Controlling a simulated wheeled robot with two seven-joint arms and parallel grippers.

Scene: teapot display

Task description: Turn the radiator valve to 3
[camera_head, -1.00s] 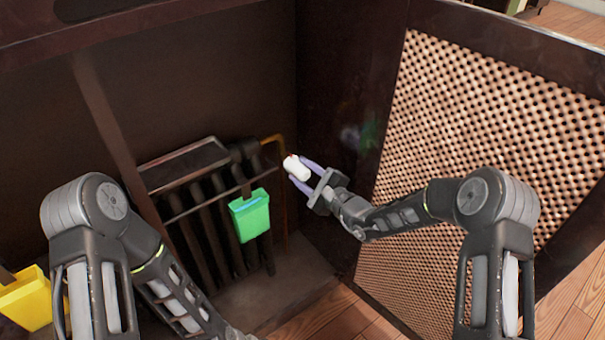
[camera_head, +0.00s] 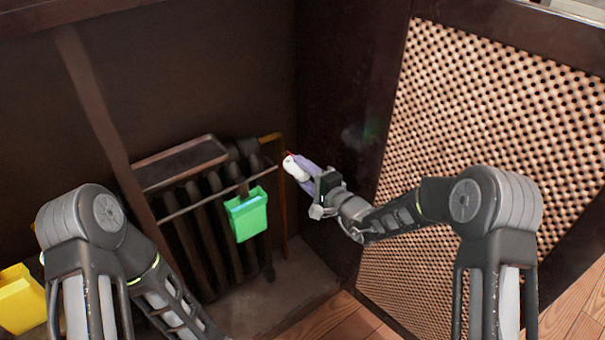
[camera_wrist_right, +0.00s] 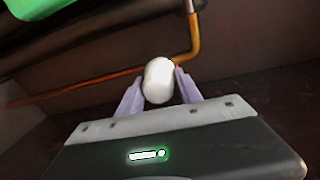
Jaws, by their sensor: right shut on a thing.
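The white radiator valve (camera_head: 294,167) sits at the right side of the dark radiator (camera_head: 215,240), by a yellowish pipe. My right gripper (camera_head: 298,171) is shut on the valve, with its lilac fingers on either side of it. In the right wrist view the white valve (camera_wrist_right: 158,80) stands between the two fingers of the gripper (camera_wrist_right: 160,92). A small red mark shows beside the valve. The numbers on the valve are too small to read. My left arm comes in at the left, and its gripper is out of view.
A green container (camera_head: 247,214) hangs on the radiator's front rail. A yellow container (camera_head: 20,299) is at the lower left. An open perforated panel (camera_head: 480,120) stands to the right of my right gripper. The dark cabinet wall is close behind the valve.

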